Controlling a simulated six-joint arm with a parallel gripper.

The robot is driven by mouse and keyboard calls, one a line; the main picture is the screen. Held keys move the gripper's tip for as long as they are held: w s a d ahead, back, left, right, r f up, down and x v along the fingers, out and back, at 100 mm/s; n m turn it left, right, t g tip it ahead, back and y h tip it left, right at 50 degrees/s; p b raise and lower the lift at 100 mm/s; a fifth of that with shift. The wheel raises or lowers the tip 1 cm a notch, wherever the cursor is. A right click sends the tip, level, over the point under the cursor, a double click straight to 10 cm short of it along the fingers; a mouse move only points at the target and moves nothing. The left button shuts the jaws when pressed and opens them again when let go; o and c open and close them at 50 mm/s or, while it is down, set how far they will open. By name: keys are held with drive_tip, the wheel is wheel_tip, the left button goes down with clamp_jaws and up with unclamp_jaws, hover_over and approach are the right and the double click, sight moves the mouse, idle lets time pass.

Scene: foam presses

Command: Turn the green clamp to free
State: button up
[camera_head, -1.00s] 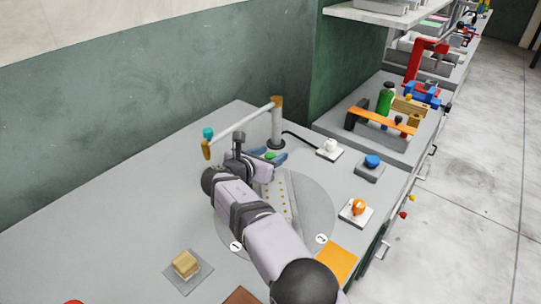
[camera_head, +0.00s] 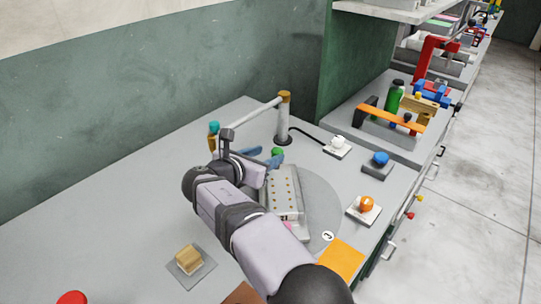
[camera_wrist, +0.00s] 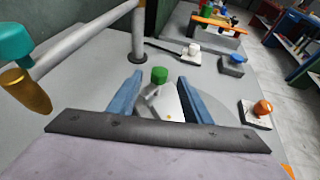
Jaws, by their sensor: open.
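The green clamp (camera_wrist: 159,75) shows in the wrist view as a green knob on a grey lever, beside a pale block (camera_wrist: 172,104). In the head view the green knob (camera_head: 277,152) sits just beyond my gripper, and the pale block with a row of holes (camera_head: 284,190) stands on a round grey plate (camera_head: 322,208). My gripper (camera_head: 265,160) is open; in the wrist view its two blue fingers (camera_wrist: 160,78) stand on either side of the green knob, apart from it. The lever's lower part is partly hidden by the gripper in the head view.
A grey swing arm on a post (camera_head: 283,120), with teal and ochre knobs at its left end, stands behind my gripper. White (camera_head: 338,144), blue (camera_head: 380,160) and orange (camera_head: 366,204) buttons lie to the right. A tan block (camera_head: 188,259) is at front left.

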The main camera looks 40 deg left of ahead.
sight(274, 155)
drive_tip(key=shift+s+r, duration=0.1)
drive_tip(key=shift+s, duration=0.1)
drive_tip(key=shift+w+d+f+t, duration=0.1)
drive_tip(key=shift+d+f+t, duration=0.1)
drive_tip(key=shift+f+t, duration=0.25)
drive_tip(key=shift+w+d+f+t, duration=0.1)
drive_tip(key=shift+d+f+t, duration=0.1)
drive_tip(key=shift+f+t, duration=0.25)
drive_tip(key=shift+s+a+f+t, duration=0.1)
drive_tip(key=shift+s+f+t, duration=0.15)
drive_tip(key=shift+f+t, duration=0.45)
drive_tip(key=shift+s+a+t+y, duration=0.2)
drive_tip(key=shift+s+t+y, duration=0.1)
drive_tip(key=shift+t+y, duration=0.15)
drive_tip(key=shift+w+a+r+p, duration=0.1)
drive_tip(key=shift+w+a+p, duration=0.2)
drive_tip(key=shift+w, duration=0.9)
drive_tip(key=shift+w+a+f+p, duration=0.15)
drive_tip(key=shift+w+p, duration=0.2)
drive_tip(key=shift+w, duration=0.9)
drive_tip(key=shift+w+a+r+p, duration=0.15)
drive_tip(key=shift+w+a+p, duration=0.15)
drive_tip(key=shift+w, duration=0.9)
drive_tip(key=c, duration=1.1)
